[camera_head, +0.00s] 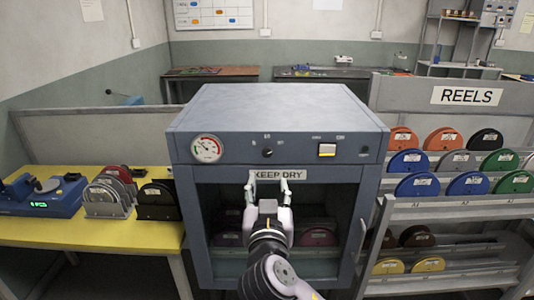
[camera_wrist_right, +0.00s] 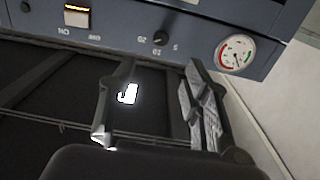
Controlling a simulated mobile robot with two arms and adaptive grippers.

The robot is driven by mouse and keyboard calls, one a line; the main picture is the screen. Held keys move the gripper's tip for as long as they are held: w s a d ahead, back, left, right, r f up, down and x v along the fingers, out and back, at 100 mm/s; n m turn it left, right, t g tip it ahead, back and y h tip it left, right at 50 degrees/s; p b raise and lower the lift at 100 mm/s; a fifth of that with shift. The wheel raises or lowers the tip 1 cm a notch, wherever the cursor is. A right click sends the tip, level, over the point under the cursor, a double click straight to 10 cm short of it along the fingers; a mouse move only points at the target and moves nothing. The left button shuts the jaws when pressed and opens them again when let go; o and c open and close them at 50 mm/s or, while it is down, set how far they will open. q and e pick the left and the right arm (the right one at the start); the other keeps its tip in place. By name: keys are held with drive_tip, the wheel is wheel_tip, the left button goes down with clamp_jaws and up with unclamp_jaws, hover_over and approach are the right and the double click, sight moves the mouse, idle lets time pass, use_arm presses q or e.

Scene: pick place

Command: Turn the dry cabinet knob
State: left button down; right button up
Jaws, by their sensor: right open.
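The blue-grey dry cabinet (camera_head: 285,103) stands in the middle of the head view, with a "KEEP DRY" label (camera_head: 278,175) below its control panel. Its small dark knob (camera_head: 267,152) is on that panel, between a round gauge (camera_head: 206,148) and a lit switch (camera_head: 327,150). The knob (camera_wrist_right: 160,39) also shows in the right wrist view, beyond the fingertips. My right gripper (camera_head: 269,182) is open and empty, in front of the cabinet just below the knob and apart from it. Its two fingers (camera_wrist_right: 158,75) show in the wrist view. My left gripper is out of view.
A yellow table (camera_head: 50,230) on the left holds a blue device (camera_head: 42,195) and several reels. A rack (camera_head: 450,210) with coloured reels stands close on the right. Dark reels (camera_head: 318,237) sit inside the cabinet behind its front.

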sight(267, 155)
drive_tip(key=w+p, duration=0.4)
drive_tip(key=w, duration=1)
drive_tip(key=shift+w+a, duration=0.1)
drive_tip(key=shift+c, duration=0.4)
clamp_jaws()
